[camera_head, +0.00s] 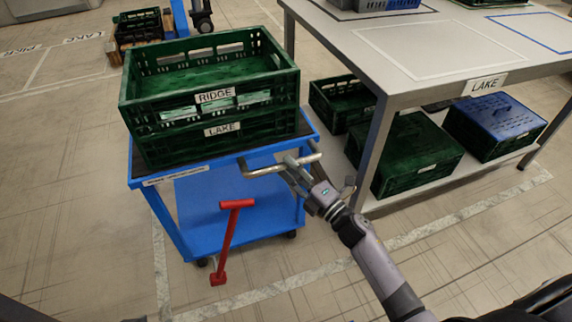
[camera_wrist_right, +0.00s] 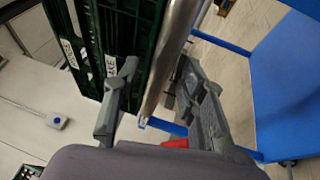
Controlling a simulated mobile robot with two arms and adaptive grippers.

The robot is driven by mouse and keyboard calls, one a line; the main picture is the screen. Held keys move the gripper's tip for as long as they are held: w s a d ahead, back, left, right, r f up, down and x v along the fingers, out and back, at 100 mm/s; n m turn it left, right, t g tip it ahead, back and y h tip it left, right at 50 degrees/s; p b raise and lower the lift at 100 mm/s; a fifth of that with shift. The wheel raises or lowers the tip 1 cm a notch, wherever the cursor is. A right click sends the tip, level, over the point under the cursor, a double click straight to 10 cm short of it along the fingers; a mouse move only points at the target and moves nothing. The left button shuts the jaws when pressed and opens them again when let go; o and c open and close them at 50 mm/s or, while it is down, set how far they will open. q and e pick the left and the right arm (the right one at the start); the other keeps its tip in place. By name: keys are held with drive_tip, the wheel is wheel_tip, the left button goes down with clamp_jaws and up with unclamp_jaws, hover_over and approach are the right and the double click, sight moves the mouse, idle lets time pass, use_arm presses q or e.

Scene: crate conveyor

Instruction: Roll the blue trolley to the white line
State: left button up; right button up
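The blue trolley (camera_head: 239,196) stands left of the table, carrying two stacked green crates labelled RIDGE (camera_head: 195,113) and LAKE (camera_head: 184,144). Its metal handle bar (camera_head: 275,168) sticks out toward me. My right gripper (camera_head: 305,176) is at the bar. In the wrist view, the bar (camera_wrist_right: 171,55) passes between the fingers of the right gripper (camera_wrist_right: 158,88), with gaps beside it; the fingers look open. A pale line (camera_head: 290,284) on the floor runs in front of the trolley. Which marking is the task's white line, I cannot tell. My left gripper is out of view.
A grey table (camera_head: 415,85) labelled LAKE stands close to the trolley's right, with crates on its lower shelf. A red T-shaped lever (camera_head: 230,238) stands at the trolley's front. Another dark green crate (camera_head: 139,27) is at the back left. The floor at left is clear.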

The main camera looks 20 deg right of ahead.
drive_tip(key=shift+x, duration=1.05)
drive_tip(key=shift+c, duration=0.6)
clamp_jaws()
